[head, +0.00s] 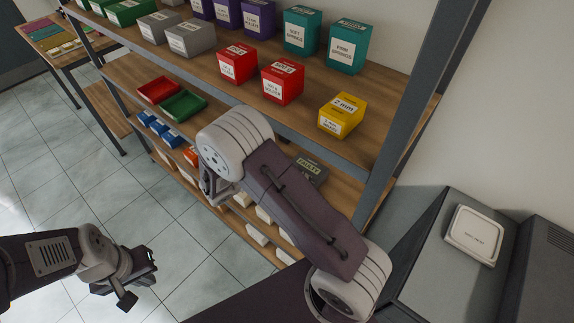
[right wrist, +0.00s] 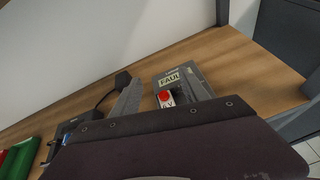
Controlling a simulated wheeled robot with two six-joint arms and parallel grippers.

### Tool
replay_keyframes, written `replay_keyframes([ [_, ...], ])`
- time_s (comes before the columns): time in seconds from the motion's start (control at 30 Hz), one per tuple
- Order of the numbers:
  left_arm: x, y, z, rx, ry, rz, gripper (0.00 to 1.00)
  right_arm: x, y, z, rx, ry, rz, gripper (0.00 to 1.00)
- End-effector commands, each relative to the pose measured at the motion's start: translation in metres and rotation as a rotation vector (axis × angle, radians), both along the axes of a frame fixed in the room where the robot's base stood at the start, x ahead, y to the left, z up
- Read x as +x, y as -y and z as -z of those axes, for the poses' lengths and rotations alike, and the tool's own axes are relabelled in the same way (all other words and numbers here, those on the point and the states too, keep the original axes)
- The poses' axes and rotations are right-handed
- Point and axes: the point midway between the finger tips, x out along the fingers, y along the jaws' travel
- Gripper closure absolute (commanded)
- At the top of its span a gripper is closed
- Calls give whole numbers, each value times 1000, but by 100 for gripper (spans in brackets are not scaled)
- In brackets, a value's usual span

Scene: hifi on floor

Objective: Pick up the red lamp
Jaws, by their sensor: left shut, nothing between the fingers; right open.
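A small red round lamp (right wrist: 164,96) shows in the right wrist view, on a white-fronted piece marked with a V, in front of a grey box labelled like "FAULTY" (right wrist: 183,78). In the head view this box (head: 311,169) stands on the middle shelf; the lamp is not visible there, and my right arm covers much of that area. My left gripper (head: 137,279) is shut and empty over the floor at the lower left, well away from the shelf.
The shelf unit's upper board (head: 225,85) holds red boxes (head: 282,82), a yellow box (head: 342,115) and others. A red tray (head: 158,89) and a green tray (head: 183,105) sit lower. A dark device with a cable (right wrist: 85,120) stands left of the grey box. The floor at left is clear.

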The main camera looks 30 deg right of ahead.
Motion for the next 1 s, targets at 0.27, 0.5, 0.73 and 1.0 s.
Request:
replay_keyframes([
  [0.27,0,0,-19,0,0,0,100,-9,-50,42,-81,-142,-181,47],
  [0.5,0,0,-31,0,0,0,100,0,-26,51,-78,-145,-175,47],
  [0.73,0,0,-34,0,0,0,100,6,-15,60,-77,-142,-177,47],
  [1.0,0,0,-56,0,0,0,100,21,19,82,-78,-142,-174,47],
])
